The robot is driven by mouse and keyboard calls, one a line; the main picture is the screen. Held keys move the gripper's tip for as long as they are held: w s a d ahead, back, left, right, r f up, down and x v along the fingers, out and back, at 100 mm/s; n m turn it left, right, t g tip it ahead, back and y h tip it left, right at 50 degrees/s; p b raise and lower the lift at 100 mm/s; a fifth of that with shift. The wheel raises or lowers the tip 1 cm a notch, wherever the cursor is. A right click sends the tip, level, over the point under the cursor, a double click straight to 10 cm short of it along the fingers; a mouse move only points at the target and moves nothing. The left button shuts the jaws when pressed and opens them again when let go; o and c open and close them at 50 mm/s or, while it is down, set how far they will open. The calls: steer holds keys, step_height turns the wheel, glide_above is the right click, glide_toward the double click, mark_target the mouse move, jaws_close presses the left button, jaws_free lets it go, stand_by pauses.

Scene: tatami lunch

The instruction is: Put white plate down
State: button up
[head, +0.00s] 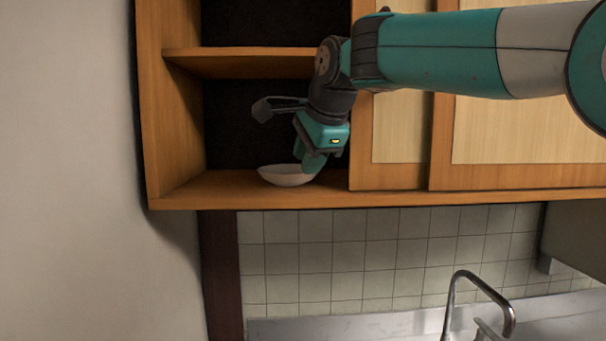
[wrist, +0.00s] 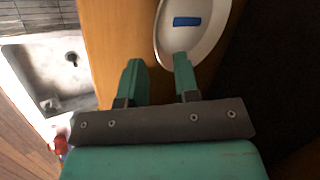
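The white plate (head: 283,177), a shallow oval dish, rests on the bottom shelf of the open cabinet, near its front edge. In the wrist view the plate (wrist: 207,42) shows a blue rectangle on its inside. My gripper (head: 312,165) is at the plate's right end in the head view. In the wrist view my gripper (wrist: 158,68) is open with a clear gap between its green fingers. One finger overlaps the plate's rim and the other is beside it over the wood. I cannot tell whether the finger touches the plate.
The cabinet's bottom shelf (head: 215,190) has free room left of the plate. A middle shelf (head: 240,63) is above my gripper, and sliding doors (head: 400,130) close the cabinet's right side. A sink (wrist: 50,75) and a faucet (head: 462,290) are below.

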steer(key=v, duration=0.8)
steer(key=shift+b, duration=0.4)
steer(key=shift+s+d+r, duration=0.1)
steer(key=s+d+f+n+g, duration=0.3)
steer(key=s+f+n, duration=0.7)
steer(key=s+f, duration=0.4)
steer(key=s+d+f+n+g+y, duration=0.1)
steer(key=s+d+f+n+g, duration=0.2)
steer(key=s+f+n, duration=0.7)
steer(key=s+d+f, duration=0.2)
steer(key=s+f, duration=0.2)
steer(key=s, duration=0.1)
steer(key=shift+s+f+n+g, duration=0.25)
steer(key=shift+s+n+g, duration=0.05)
steer(key=shift+g, duration=0.1)
steer(key=shift+d, duration=0.15)
